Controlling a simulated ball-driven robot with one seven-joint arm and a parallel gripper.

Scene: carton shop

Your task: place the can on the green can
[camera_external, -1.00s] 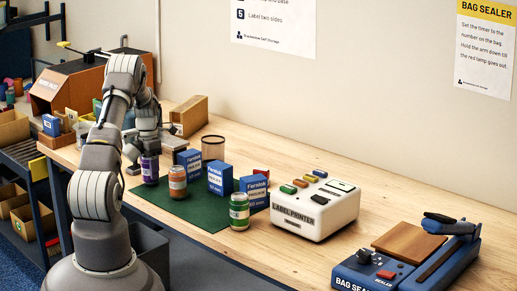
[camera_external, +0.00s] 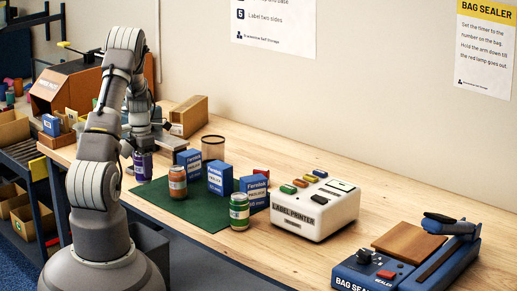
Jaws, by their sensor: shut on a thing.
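My gripper (camera_external: 142,150) is shut on the purple can (camera_external: 143,170), at the left end of the row of cans. The arm hides part of the gripper and the can's top. The can is upright; I cannot tell whether its base touches the surface. The green can (camera_external: 239,212) stands upright at the front right of the dark green mat (camera_external: 199,208), apart from my gripper. An orange-brown can (camera_external: 177,182) stands on the mat between the purple and green cans.
Blue-and-white boxes (camera_external: 220,178) stand behind the cans, with a mesh cup (camera_external: 213,147) further back. The white label printer (camera_external: 314,208) is right of the mat. An open cardboard box (camera_external: 189,116) lies behind my arm. The mat's middle is clear.

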